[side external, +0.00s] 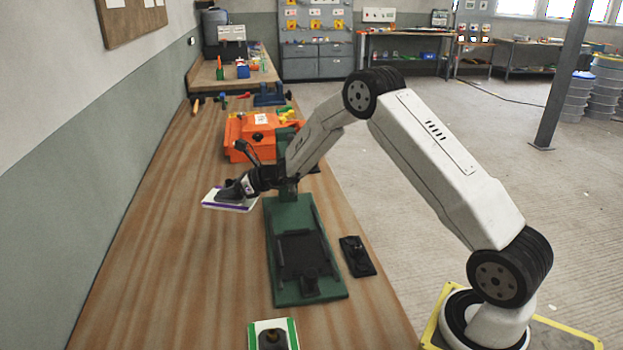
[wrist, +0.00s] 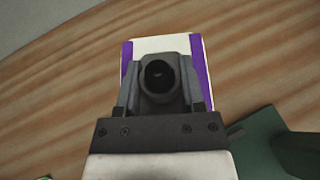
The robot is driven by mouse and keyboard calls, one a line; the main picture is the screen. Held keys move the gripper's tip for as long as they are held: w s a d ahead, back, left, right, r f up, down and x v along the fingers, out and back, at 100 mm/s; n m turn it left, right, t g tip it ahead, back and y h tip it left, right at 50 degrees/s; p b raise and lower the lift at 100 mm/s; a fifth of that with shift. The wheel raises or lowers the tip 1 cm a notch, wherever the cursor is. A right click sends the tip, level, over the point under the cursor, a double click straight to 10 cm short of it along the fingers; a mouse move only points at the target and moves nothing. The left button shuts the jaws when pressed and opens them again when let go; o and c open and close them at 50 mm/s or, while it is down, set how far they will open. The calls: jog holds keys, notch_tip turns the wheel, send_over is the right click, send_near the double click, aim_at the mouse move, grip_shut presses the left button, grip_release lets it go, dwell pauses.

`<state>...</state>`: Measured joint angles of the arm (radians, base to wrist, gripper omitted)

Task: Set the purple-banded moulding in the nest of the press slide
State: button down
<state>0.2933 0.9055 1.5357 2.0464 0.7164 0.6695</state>
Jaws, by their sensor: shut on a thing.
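The purple-banded moulding (side external: 212,197) is a white plate with purple bands along two edges and a dark boss in its middle. It also shows in the wrist view (wrist: 201,62), straight ahead of the jaws. My gripper (side external: 233,191) is shut on the boss (wrist: 158,76), with one finger on each side. The moulding is left of the green press (side external: 283,213); I cannot tell its height above the bench. The black slide (side external: 302,257) lies on the near part of the green base. Its nest looks empty.
A green-banded moulding (side external: 291,330) lies at the front edge of the picture. A black box (side external: 357,256) stands right of the press. An orange case (side external: 262,133) and small tools lie farther back. The bench (side external: 165,260) is clear on the left.

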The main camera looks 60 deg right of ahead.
jog(key=shift+r, duration=1)
jog(key=shift+r, duration=0.1)
jog(key=shift+s+a+r, duration=0.3)
jog(key=shift+s+r, duration=0.05)
jog(key=shift+r, duration=0.05)
jog(key=s+a+r, duration=0.4)
jog(key=s, duration=0.5)
jog(key=s+a+r+m+h, duration=0.1)
jog(key=s+a+r, duration=0.3)
jog(key=s, duration=0.4)
jog(key=shift+s+r+t, duration=0.3)
jog(key=shift+s+r, duration=0.1)
jog(key=shift+r, duration=0.05)
jog(key=shift+w+d, duration=0.1)
